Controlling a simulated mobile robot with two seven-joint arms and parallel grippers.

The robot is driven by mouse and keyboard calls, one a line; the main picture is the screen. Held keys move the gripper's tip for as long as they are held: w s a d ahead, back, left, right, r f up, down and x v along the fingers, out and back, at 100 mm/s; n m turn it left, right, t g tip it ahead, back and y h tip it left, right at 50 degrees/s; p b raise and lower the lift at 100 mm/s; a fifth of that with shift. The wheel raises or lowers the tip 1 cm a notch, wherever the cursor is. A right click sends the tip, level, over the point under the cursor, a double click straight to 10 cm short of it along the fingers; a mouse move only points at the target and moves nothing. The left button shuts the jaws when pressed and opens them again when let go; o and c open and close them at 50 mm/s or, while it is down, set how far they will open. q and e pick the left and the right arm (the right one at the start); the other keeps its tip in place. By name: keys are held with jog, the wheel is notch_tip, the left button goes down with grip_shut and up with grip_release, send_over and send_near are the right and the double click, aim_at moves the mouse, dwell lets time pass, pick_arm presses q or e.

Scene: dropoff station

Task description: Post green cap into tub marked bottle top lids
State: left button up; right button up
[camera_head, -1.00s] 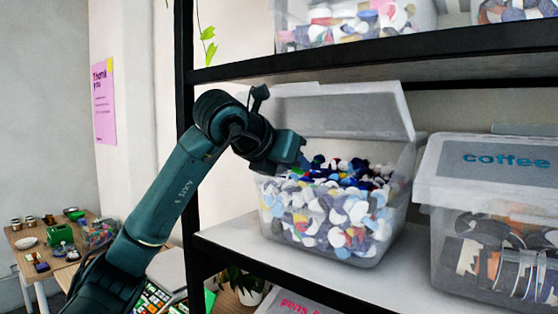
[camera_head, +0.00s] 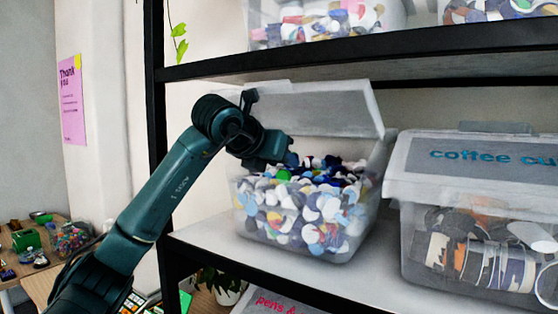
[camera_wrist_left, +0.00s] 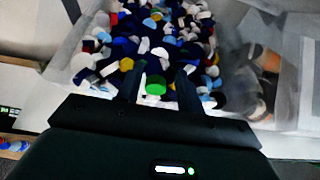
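The open clear tub (camera_head: 243,205) stands on the shelf with its lid (camera_head: 335,105) raised at the back. It is filled with mixed bottle caps, and I see no readable label on it. My left gripper (camera_head: 292,158) is over the tub's left part, just above the caps. In the left wrist view the fingers (camera_wrist_left: 160,90) are apart, with clear gaps beside the green cap (camera_wrist_left: 155,86). The green cap appears to lie on the pile below the fingers; it also shows in the head view (camera_head: 283,175). My right gripper is out of view.
A closed tub marked coffee (camera_head: 410,240) stands close on the right. A shelf board (camera_head: 400,68) runs above, and a black post (camera_head: 154,130) stands left of the tub. A low table (camera_head: 45,285) with small objects is at far left.

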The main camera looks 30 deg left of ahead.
pick_arm(q)
jog(key=shift+o, duration=1.2)
jog(key=shift+s, duration=0.1)
jog(key=b+v, duration=0.3)
jog(key=v, duration=1)
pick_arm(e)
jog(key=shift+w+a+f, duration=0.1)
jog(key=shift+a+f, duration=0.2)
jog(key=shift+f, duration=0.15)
pick_arm(q)
jog(key=shift+a, duration=0.1)
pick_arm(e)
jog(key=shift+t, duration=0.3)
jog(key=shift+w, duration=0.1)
